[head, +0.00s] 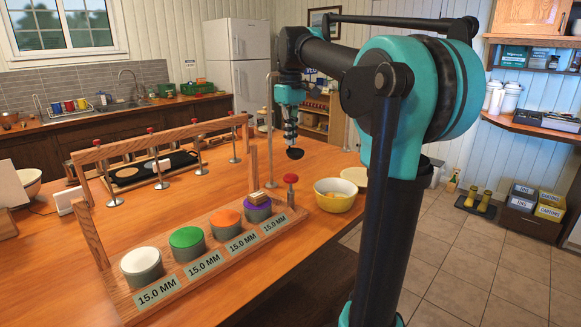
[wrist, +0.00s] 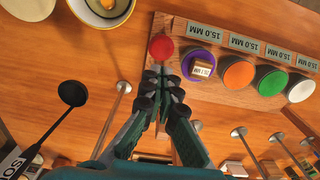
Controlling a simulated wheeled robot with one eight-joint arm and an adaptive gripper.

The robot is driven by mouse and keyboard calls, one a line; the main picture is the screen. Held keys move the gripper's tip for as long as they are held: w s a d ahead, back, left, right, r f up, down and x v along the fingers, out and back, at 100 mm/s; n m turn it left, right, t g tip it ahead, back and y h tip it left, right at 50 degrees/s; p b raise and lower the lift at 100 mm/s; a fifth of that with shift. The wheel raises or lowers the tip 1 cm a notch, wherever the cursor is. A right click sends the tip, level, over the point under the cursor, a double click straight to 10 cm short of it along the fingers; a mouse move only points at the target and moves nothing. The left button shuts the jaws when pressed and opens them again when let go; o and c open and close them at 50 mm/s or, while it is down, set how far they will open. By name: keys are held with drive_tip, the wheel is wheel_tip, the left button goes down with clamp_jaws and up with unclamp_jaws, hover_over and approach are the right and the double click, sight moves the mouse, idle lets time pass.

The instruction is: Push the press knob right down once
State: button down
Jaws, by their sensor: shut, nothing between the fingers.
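The press knob (head: 291,178) is a red cap on a short post at the right end of the long wooden board. In the wrist view the red knob (wrist: 162,47) shows from above, just past my fingertips in the picture. My gripper (head: 290,138) is above the table behind the knob in the head view, pointing down. In the wrist view my gripper (wrist: 162,78) has its fingers together with nothing between them. It appears apart from the knob, with height hard to judge. The knob appears raised.
The board (head: 150,310) carries white, green, orange and purple-topped cylinders (head: 187,243); a small block (head: 258,197) sits on the purple one. A yellow bowl (head: 335,203) is right of the knob. A black ladle (wrist: 72,93) and upright metal posts stand near my gripper.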

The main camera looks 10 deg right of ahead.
sight(291, 175)
wheel_tip(291, 175, down, 10)
drive_tip(key=shift+r, duration=0.15)
idle(0.4)
drive_tip(key=shift+f, duration=1.4)
wheel_tip(291, 175, up, 14)
drive_tip(key=shift+s, duration=0.1)
